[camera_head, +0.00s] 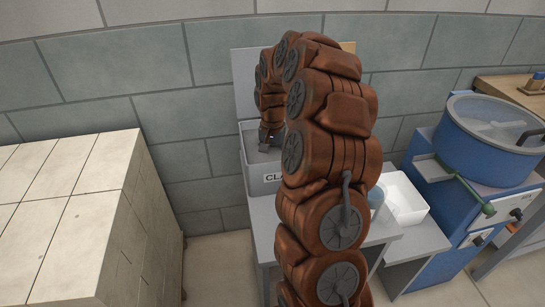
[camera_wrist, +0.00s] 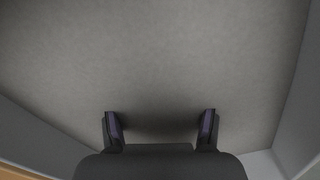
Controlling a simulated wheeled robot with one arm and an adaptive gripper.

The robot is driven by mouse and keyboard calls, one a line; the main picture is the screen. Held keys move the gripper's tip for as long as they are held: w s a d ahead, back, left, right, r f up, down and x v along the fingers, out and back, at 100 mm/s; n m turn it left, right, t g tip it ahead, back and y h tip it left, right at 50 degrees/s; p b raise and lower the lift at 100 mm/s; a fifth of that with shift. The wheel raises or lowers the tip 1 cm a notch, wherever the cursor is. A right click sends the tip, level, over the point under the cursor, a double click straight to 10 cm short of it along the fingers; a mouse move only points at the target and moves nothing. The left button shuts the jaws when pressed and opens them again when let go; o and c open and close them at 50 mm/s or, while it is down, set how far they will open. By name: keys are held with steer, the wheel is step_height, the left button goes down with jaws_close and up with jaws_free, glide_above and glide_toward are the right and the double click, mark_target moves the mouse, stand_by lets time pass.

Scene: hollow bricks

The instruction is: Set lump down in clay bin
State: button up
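The clay bin (camera_head: 262,188) is a grey box with a label reading "CL", the rest hidden behind my arm. It stands on a light grey table (camera_head: 262,222) by the wall. My gripper (camera_head: 268,140) reaches down into the bin's opening in the head view. In the wrist view my gripper (camera_wrist: 160,116) is open, its two dark fingers wide apart, with only a shadowed grey-brown surface between and ahead of them. Grey bin walls flank this surface. I cannot tell whether the surface is clay or the bin's floor. No separate lump can be made out.
A white tray (camera_head: 407,205) and a bluish round item (camera_head: 376,197) are right of my arm. A blue machine with a lidded drum (camera_head: 490,150) stands further right. A stack of pale blocks (camera_head: 75,200) fills the left. A grey panel (camera_head: 244,85) rises behind the bin.

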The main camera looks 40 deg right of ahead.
mark_target(272, 153)
steer(key=shift+o, duration=0.5)
steer(key=shift+r, duration=0.2)
step_height(272, 153, up, 11)
steer(key=shift+r+b, duration=0.1)
steer(key=shift+b, duration=0.2)
steer(key=shift+r, duration=0.35)
